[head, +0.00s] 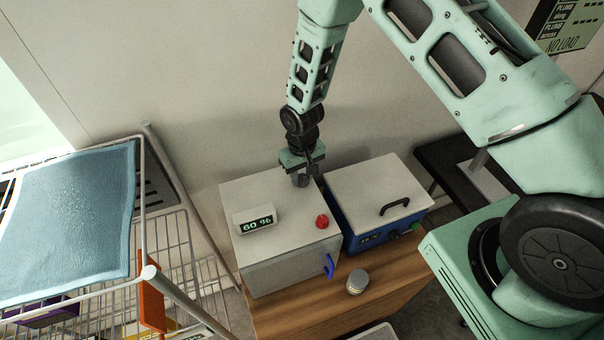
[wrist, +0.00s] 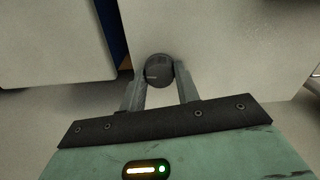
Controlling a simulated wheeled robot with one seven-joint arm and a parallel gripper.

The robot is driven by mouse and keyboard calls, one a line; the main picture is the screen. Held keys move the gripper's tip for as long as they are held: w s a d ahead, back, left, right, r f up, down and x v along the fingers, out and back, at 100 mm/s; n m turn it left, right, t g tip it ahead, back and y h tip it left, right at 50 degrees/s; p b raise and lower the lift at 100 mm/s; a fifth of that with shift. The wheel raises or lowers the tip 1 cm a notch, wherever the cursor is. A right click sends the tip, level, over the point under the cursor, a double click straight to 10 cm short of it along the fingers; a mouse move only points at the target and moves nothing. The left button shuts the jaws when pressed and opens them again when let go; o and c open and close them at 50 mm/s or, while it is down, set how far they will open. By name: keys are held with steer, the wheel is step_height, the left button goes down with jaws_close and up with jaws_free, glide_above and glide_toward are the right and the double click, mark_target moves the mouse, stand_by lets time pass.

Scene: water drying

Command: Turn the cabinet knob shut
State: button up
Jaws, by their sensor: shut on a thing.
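The cabinet (head: 285,262) is a light grey box on a wooden table, with a blue handle (head: 329,266) on its front. Its dark grey round knob (wrist: 158,70) is on the top near the back edge, with a pale mark line on its face. My gripper (head: 301,176) reaches down over the back right of the cabinet top. In the wrist view my gripper (wrist: 159,88) has a finger on each side of the knob and is shut on it. In the head view the knob is mostly hidden by the fingers.
A display reading 60 % (head: 256,222) and a red button (head: 322,221) are on the cabinet top. A blue and white box (head: 372,190) with a black handle stands close on the right. A small round jar (head: 357,281) is in front. A wire rack (head: 185,235) with a blue cloth (head: 70,220) is at left.

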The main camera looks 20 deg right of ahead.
steer(key=shift+n+b, duration=0.3)
steer(key=shift+n, duration=0.1)
steer(key=n+b, duration=0.2)
steer(key=n, duration=0.1)
steer(key=shift+f+n, duration=0.1)
steer(key=shift+n, duration=0.2)
steer(key=n+b, duration=0.2)
steer(key=n, duration=0.8)
steer(key=shift+b, duration=0.35)
steer(key=n, duration=0.4)
steer(key=shift+n, duration=0.4)
steer(key=o, duration=1)
steer(key=shift+c, duration=0.2)
steer(key=shift+r, duration=0.2)
